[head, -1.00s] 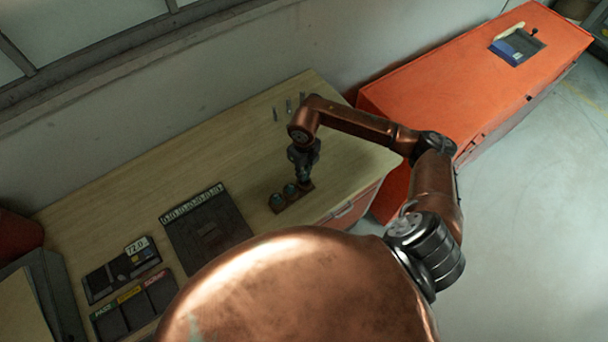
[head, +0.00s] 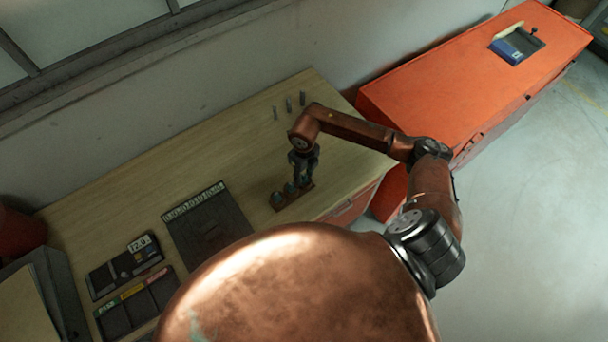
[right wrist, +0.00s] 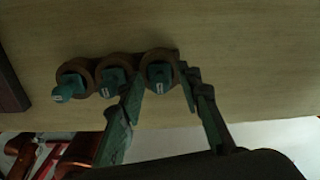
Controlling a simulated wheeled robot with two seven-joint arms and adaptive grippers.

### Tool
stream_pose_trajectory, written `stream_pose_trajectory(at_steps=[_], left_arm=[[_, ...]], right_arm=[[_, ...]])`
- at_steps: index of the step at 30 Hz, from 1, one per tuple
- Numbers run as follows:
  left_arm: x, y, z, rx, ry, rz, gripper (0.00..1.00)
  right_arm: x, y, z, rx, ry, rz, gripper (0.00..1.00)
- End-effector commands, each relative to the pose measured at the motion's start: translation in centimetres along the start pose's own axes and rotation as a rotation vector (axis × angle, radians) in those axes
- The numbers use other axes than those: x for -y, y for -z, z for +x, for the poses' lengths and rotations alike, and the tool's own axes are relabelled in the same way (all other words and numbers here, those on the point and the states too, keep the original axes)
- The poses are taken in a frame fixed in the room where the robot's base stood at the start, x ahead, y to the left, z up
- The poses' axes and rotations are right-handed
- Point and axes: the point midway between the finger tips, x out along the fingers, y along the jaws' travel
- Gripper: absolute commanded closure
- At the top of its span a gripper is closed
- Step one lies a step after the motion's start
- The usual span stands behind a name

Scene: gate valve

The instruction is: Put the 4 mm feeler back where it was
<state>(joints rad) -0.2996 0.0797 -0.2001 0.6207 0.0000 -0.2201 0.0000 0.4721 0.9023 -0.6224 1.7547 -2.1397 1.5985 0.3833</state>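Three green feelers with small pale markings stand in a row in the round sockets of a brown rack (head: 279,202) near the table's front edge. In the right wrist view they are a left feeler (right wrist: 70,84), a middle feeler (right wrist: 113,82) and a right feeler (right wrist: 159,75). The markings are too small to read, so I cannot tell which is the 4 mm one. My right gripper (head: 303,176) is over the rack's right end. In the wrist view its open fingers (right wrist: 161,82) stand on either side of the right feeler, with gaps visible. My left gripper is out of view.
Several slim grey pegs, one of them here (head: 289,104), stand at the table's back. A dark board with a number strip (head: 210,232) lies left of the rack, with dark trays (head: 125,265) further left. An orange cabinet (head: 450,75) stands right. The back-left tabletop is clear.

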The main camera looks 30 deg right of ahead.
Motion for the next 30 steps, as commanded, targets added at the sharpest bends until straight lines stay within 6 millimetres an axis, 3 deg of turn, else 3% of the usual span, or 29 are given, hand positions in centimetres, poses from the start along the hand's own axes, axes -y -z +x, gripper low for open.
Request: stream_pose_trajectory(at_steps=[8, 11, 21, 30], left_arm=[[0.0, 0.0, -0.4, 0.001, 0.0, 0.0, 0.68], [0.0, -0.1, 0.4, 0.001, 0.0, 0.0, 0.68], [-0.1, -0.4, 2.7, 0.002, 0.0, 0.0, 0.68], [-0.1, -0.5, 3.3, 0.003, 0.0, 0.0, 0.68]], right_arm=[[0.0, -0.1, -0.7, 0.001, 0.0, 0.0, 0.68], [0.1, -0.1, -1.9, 0.004, 0.002, -0.002, 0.68], [0.1, -0.1, -9.0, 0.005, 0.003, -0.001, 0.68], [0.0, 0.0, -12.2, 0.0, 0.001, 0.0, 0.68]])
